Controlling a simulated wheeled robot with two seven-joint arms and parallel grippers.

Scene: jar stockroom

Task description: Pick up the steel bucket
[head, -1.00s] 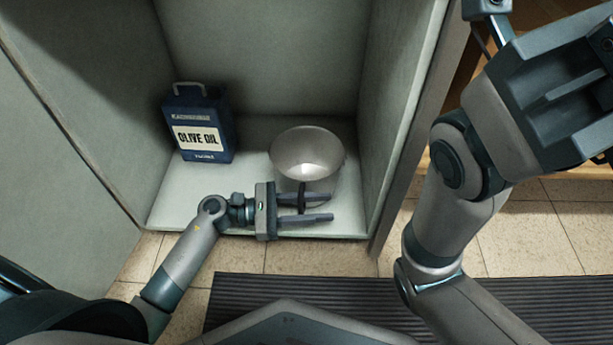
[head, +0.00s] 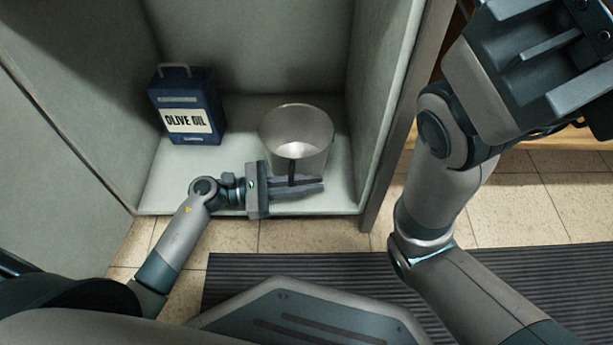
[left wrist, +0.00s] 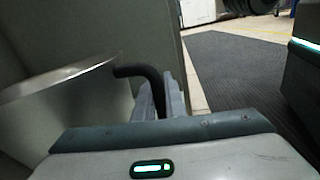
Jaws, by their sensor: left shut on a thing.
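The steel bucket (head: 299,135) stands upright in the open cabinet, its mouth facing up. Its dark handle (head: 292,168) is on the side toward me. My left gripper (head: 298,188) is shut on that handle, with the fingers pointing right in the head view. In the left wrist view the bucket (left wrist: 70,105) is at the left, and its black handle (left wrist: 145,74) runs between the left gripper's fingers (left wrist: 163,98). My right arm shows at the right of the head view, but its fingertips are not clearly visible.
A blue olive oil can (head: 187,106) stands at the left on the cabinet floor (head: 180,195). Cabinet walls rise close on the left, back and right. A dark ribbed mat (head: 370,275) lies on the tiled floor in front.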

